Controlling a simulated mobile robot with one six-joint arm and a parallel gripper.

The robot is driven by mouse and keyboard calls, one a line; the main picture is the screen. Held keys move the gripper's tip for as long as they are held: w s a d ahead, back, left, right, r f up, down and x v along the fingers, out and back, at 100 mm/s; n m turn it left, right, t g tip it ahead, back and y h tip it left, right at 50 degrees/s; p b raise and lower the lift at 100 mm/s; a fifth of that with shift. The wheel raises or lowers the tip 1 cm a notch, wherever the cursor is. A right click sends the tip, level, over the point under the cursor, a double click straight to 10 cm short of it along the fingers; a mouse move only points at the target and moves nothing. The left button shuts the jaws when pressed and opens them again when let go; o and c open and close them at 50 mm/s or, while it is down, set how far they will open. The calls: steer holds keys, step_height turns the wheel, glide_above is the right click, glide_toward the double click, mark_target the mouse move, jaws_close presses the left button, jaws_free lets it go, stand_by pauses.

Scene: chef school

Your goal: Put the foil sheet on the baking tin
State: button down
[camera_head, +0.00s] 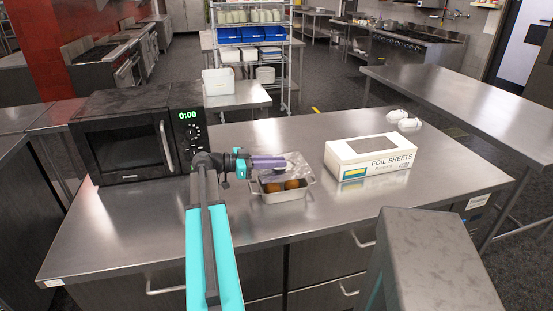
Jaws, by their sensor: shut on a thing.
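The baking tin (284,198) stands on the steel counter, with brown round pieces of food in it. The foil sheet (293,171) is a thin silvery sheet over the back part of the tin. I cannot tell whether it touches the rim. The brown food shows in front of the sheet. My gripper (275,162) has purple fingers and reaches in from the left at the tin's back edge. It is shut on the foil sheet. The exact grip is too small to see.
A white foil sheets box (368,159) stands to the right of the tin. A black microwave (125,142) stands to the left, close to my arm. Two small white items (403,120) lie at the back right. The counter (430,175) is clear right of the box.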

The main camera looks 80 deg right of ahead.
mark_target(276, 170)
steer(key=shift+f, duration=1.7)
steer(key=shift+f+b, duration=0.75)
steer(key=shift+b, duration=0.2)
steer(key=shift+b, duration=1.3)
stand_by(0.6)
steer(key=shift+f+b, duration=0.45)
steer(key=shift+b, duration=1)
stand_by(2.0)
